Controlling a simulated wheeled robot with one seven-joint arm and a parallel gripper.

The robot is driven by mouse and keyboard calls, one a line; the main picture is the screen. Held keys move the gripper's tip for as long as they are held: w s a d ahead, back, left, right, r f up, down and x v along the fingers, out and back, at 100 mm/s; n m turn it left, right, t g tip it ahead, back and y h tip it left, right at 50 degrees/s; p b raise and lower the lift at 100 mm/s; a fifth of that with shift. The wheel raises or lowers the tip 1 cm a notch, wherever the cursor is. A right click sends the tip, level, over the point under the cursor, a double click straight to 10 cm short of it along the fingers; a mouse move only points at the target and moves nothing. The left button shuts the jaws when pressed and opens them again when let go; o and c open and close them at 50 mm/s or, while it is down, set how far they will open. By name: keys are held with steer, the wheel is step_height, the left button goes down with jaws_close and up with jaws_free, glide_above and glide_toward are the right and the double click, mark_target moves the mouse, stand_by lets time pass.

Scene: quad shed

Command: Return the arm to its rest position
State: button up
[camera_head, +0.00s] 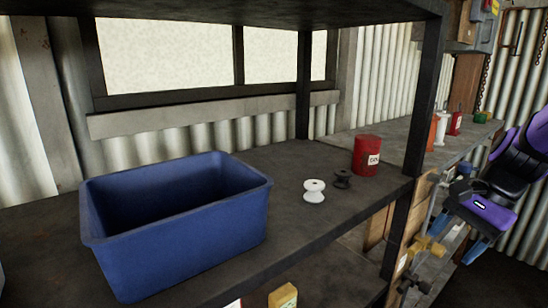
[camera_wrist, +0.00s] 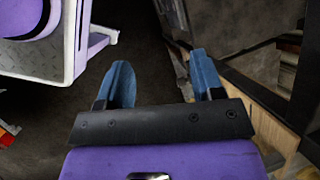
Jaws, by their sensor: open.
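My gripper (camera_head: 455,240) is at the right of the head view, off the front edge of the shelf and pointing down and towards the lower left. Its two blue fingers are spread apart. In the wrist view my gripper (camera_wrist: 160,76) shows a clear gap between the fingers, with nothing held and only dark floor beyond. My purple and black arm is bent behind it at the right edge of the head view.
A blue bin (camera_head: 180,235) stands on the dark shelf (camera_head: 290,235). A white spool (camera_head: 314,191), a dark spool (camera_head: 342,179) and a red can (camera_head: 367,155) stand right of it. A black post (camera_head: 424,100) rises between shelf and arm. Wooden boxes (camera_wrist: 255,125) lie close right of the gripper.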

steer(key=s+a+r+n+t+h, duration=0.2)
steer(key=s+r+n+t+h, duration=0.3)
steer(key=s+r+n, duration=0.5)
steer(key=shift+s+r+n, duration=0.15)
steer(key=shift+r+n, duration=0.35)
steer(key=shift+n, duration=0.5)
